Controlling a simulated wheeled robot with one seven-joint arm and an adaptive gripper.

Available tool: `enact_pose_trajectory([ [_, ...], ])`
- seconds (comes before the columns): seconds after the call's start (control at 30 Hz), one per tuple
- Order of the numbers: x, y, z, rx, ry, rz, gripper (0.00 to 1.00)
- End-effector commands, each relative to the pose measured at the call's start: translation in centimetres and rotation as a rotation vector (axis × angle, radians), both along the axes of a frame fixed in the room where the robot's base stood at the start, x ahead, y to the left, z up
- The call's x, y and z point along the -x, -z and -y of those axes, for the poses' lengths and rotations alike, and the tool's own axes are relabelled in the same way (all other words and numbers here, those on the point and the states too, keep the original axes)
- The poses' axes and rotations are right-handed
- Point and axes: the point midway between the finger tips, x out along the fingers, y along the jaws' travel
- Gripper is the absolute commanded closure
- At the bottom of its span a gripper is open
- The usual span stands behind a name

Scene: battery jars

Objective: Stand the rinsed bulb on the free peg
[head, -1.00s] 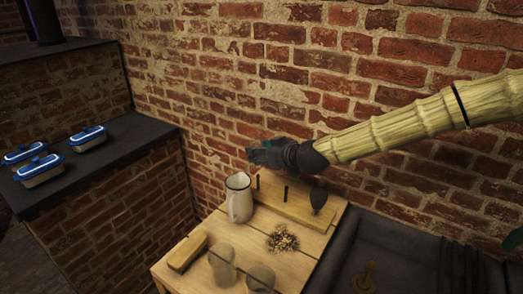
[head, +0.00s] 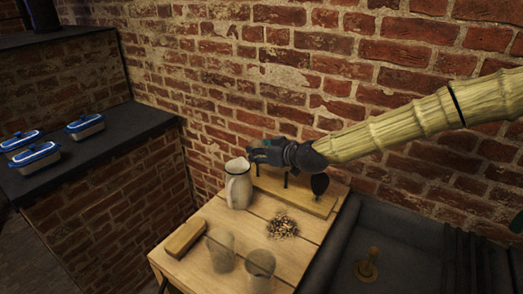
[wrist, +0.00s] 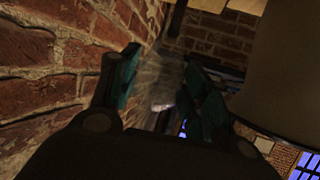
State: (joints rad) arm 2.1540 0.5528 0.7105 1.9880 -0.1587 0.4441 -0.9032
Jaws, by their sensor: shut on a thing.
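My gripper (head: 262,153) is over the back of the wooden table, just above the left end of the peg rack (head: 300,200). In the wrist view its fingers (wrist: 158,88) are closed on a clear, glassy thing, which seems to be the rinsed bulb (wrist: 160,96); its outline is faint. In the head view the bulb can hardly be told from the gripper. A dark bulb (head: 320,184) stands on the rack's right peg. A bare dark peg (head: 286,179) stands in the middle. The rack's left end is partly hidden by the gripper.
A white enamel jug (head: 238,188) stands close to the gripper, left of the rack. A pile of bits (head: 282,227), two glass jars (head: 220,252) (head: 260,270) and a wooden block (head: 185,238) sit in front. The brick wall (head: 230,80) is close behind; a dark sink (head: 400,240) is right.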

Motion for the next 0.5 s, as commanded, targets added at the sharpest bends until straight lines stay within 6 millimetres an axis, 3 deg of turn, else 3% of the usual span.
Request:
enact_pose_trajectory([
  [0.5, 0.0, 2.9, 0.0, 0.000, 0.000, 0.000, 0.67],
])
